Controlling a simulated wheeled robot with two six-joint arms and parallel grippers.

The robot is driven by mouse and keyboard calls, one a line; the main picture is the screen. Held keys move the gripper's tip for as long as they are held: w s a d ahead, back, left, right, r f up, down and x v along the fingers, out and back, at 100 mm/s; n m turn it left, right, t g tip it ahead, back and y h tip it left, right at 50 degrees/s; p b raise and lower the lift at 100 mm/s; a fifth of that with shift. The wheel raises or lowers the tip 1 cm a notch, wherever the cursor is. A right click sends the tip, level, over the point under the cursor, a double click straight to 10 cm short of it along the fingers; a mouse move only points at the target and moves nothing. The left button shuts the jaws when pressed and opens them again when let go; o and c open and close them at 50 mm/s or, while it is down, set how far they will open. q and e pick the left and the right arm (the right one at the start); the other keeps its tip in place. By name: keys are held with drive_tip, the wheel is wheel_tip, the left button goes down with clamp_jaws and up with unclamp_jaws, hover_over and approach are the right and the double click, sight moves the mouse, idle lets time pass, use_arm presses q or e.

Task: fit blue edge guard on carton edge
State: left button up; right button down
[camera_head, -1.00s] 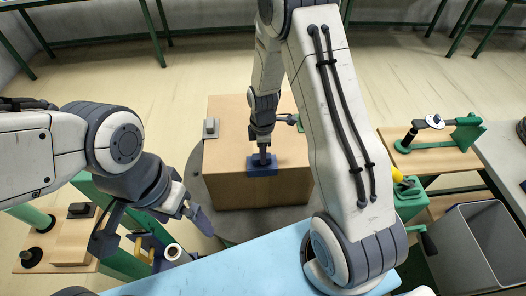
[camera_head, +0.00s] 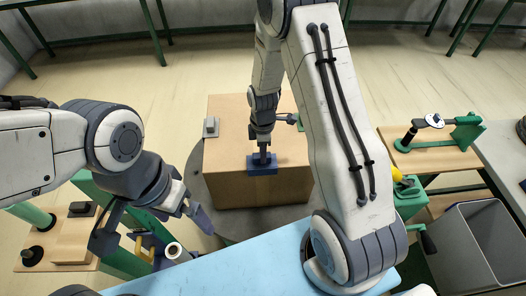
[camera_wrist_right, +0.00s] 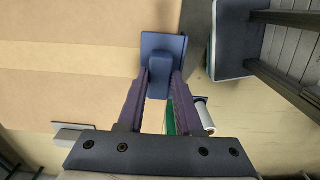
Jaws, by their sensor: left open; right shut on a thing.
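The tan carton (camera_head: 230,135) stands in the middle of the head view. The blue edge guard (camera_head: 262,168) is at the carton's front top edge, roughly midway along it. It overlaps the edge, but I cannot tell whether it is fully seated. My right gripper (camera_head: 264,152) points down and is shut on the guard. In the right wrist view the guard (camera_wrist_right: 160,60) shows between the two fingers of the right gripper (camera_wrist_right: 160,84), against the carton (camera_wrist_right: 70,85). My left gripper (camera_head: 152,232) is open and empty, left of the carton and apart from it.
The carton rests on a round grey stand (camera_head: 200,200). A small grey piece (camera_head: 211,127) is at the carton's left edge and a green one at its right. A light blue surface (camera_head: 235,270) lies in front. A grey bin (camera_head: 475,245) stands at right.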

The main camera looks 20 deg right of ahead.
drive_tip(key=shift+f+b, duration=0.45)
drive_tip(key=shift+f, duration=0.15)
idle(0.8)
drive_tip(key=c, duration=0.5)
unclamp_jaws()
drive_tip(key=shift+r, duration=0.15)
drive_tip(key=shift+r+p, duration=3.3)
drive_tip(key=shift+r, duration=0.6)
